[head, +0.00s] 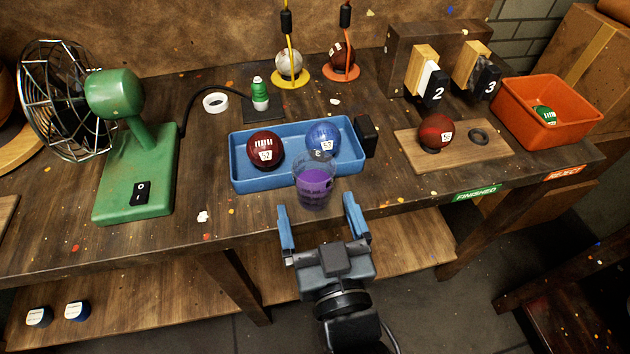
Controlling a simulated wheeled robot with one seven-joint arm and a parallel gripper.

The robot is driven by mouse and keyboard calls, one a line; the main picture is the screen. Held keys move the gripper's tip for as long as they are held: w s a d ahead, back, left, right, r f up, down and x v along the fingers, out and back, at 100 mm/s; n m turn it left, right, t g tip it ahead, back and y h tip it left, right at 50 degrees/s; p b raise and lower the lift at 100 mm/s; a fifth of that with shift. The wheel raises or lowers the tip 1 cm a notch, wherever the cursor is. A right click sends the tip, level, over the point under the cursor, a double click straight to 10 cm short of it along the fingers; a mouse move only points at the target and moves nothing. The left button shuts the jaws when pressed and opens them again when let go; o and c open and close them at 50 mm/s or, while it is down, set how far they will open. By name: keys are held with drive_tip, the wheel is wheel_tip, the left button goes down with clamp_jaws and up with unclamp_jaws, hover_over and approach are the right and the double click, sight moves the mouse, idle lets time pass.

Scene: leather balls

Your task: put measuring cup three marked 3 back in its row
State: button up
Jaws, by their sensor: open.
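A clear measuring cup (314,186) with purple contents stands upright near the table's front edge, just in front of the blue tray. A small dark mark shows at its rim, but I cannot read it for certain. My gripper (319,212) is open and empty, its two blue fingers pointing at the cup from the near side. The cup lies just beyond the fingertips, roughly centred between them; I cannot tell whether they touch it. No row of measuring cups can be made out in this view.
The blue tray (240,178) holds a dark red and a blue ball. A green fan (133,170) stands left. At right are a wooden board (490,155) with a ball and ring, and an orange bin (505,107). Two small pots (77,311) sit on the lower shelf.

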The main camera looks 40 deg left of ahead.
sight(318, 195)
drive_tip(key=x, duration=0.3)
drive_tip(key=shift+w+r+p, duration=0.2)
drive_tip(key=shift+w+p, duration=0.1)
drive_tip(key=shift+w, duration=0.2)
drive_tip(key=shift+w+a, duration=0.4)
drive_tip(key=shift+a, duration=0.05)
drive_tip(key=c, duration=1.3)
drive_tip(key=shift+r, duration=0.15)
